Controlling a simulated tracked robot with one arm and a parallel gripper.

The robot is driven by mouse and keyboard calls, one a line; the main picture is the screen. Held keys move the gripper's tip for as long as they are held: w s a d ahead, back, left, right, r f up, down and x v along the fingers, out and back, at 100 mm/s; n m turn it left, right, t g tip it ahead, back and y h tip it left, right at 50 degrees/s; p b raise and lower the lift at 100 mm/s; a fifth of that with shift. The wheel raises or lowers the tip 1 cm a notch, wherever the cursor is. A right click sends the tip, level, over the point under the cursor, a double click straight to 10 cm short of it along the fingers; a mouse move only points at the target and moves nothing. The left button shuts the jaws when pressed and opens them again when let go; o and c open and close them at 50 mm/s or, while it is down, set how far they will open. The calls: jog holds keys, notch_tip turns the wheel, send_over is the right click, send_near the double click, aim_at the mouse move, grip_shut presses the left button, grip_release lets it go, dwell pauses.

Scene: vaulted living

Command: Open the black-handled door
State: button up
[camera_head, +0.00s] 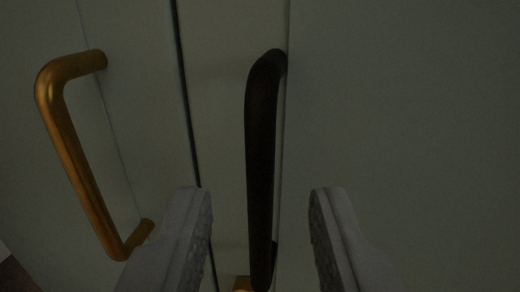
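The black handle (262,160) is a long upright bar on a pale door (400,120), in the middle of the head view. The door looks shut, with a dark seam to the left of the handle. My gripper (258,215) is open. Its two grey fingers stand on either side of the lower part of the handle, with gaps on both sides. I cannot tell how far the fingertips are from the door face.
A gold handle (75,155) stands out from the neighbouring pale panel (140,100) at the left, near my left finger. The door face at right is bare.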

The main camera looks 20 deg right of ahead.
jog(key=shift+w+d, duration=0.25)
jog(key=shift+w, duration=0.35)
grip_shut()
